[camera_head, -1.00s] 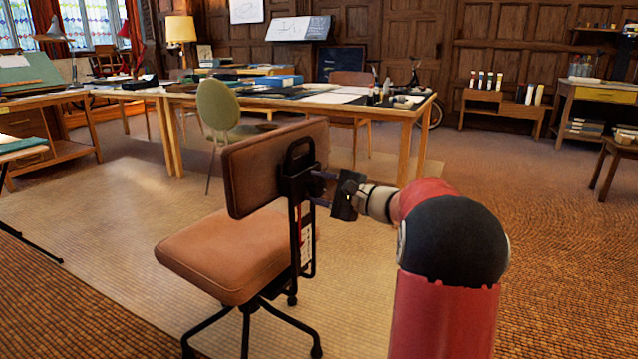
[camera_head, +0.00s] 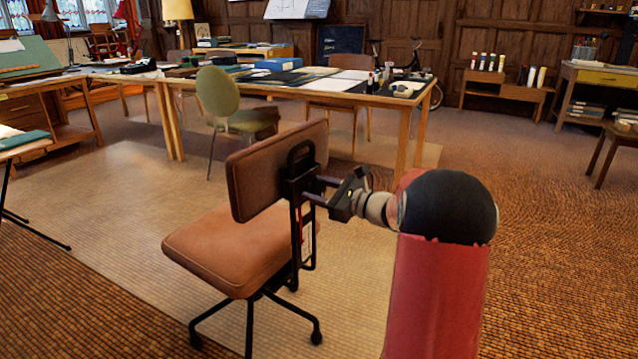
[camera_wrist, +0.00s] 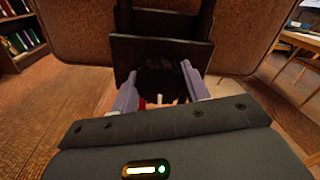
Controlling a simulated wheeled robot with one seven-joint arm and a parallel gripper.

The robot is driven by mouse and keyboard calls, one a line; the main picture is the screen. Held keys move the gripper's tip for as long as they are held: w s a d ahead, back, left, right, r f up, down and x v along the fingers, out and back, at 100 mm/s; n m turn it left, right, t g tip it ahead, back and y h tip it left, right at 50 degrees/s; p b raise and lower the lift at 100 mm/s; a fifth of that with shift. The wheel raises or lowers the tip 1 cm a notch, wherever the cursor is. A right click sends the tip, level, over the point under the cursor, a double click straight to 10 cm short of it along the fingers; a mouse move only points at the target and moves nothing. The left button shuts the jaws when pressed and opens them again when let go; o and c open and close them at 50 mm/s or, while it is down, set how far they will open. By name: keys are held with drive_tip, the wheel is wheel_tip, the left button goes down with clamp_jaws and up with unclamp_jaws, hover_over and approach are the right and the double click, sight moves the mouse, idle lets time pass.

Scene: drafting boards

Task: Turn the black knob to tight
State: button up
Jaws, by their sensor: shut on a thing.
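The black knob (camera_wrist: 158,82) sits on the back of a brown office chair, below a black bracket (camera_wrist: 160,50) in the wrist view. A small pale mark shows on the knob's near, lower side. My gripper (camera_wrist: 160,88) is shut on the knob, with one grey finger on its left and one on its right. In the head view my gripper (camera_head: 312,189) reaches from the right to the black frame behind the chair's backrest (camera_head: 275,170). The knob cannot be made out there. I cannot read any tight marking.
The chair's brown seat (camera_head: 235,248) and its black wheeled base (camera_head: 255,305) stand on a pale mat. A long work table (camera_head: 405,115) with papers and a green chair (camera_head: 217,95) are behind. The floor to the right is open.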

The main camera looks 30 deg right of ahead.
drive_tip(key=shift+m+p, duration=0.3)
drive_tip(key=shift+m, duration=0.2)
drive_tip(key=o, duration=1)
drive_tip(key=v, duration=0.8)
drive_tip(key=shift+w+b, duration=0.1)
drive_tip(key=shift+b, duration=0.25)
drive_tip(key=shift+a, duration=0.1)
